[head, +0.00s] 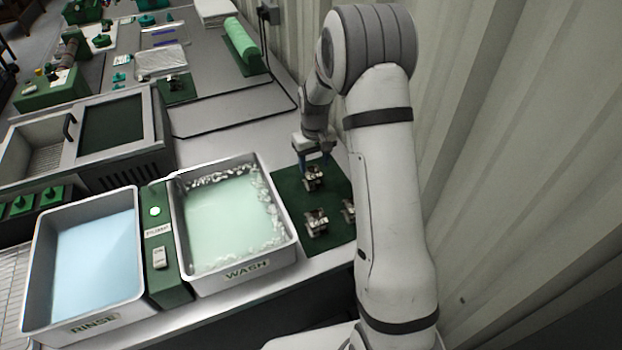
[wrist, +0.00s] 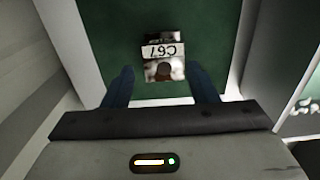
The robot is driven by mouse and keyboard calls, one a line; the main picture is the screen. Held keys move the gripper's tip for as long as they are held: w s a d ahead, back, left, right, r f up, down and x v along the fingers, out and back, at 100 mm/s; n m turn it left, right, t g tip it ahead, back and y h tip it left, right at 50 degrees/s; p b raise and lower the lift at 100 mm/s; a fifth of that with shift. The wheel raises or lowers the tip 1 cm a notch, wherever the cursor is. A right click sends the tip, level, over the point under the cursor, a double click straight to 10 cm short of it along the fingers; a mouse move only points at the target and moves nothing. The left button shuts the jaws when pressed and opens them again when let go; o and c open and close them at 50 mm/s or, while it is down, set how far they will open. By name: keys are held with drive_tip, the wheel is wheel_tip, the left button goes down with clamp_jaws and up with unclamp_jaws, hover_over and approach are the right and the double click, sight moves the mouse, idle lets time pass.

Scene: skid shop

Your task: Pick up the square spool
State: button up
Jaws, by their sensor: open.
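A metal spool with a white label (wrist: 162,52) lies on the green mat in the wrist view, just beyond and between my fingertips. It has a blocky shape with a dark round hole and brownish stains. My gripper (wrist: 160,82) is open, with its two blue fingers apart on either side of the near end of the spool. In the head view my gripper (head: 315,160) is over the back of the mat, above a spool (head: 314,178). Two more similar spools, one in front (head: 316,222) and one partly hidden by my arm (head: 348,210), sit on the mat.
The green mat (head: 290,200) lies between the wash basin (head: 290,250) and my arm. A rinse basin (head: 40,290) stands further left, with a green switch box (head: 170,290) between them. A corrugated wall (head: 500,120) rises close on the right.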

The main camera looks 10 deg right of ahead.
sight(312, 172)
drive_tip(key=f, duration=0.4)
drive_tip(key=shift+a+f, duration=0.2)
drive_tip(key=shift+f, duration=0.1)
drive_tip(key=c, duration=0.8)
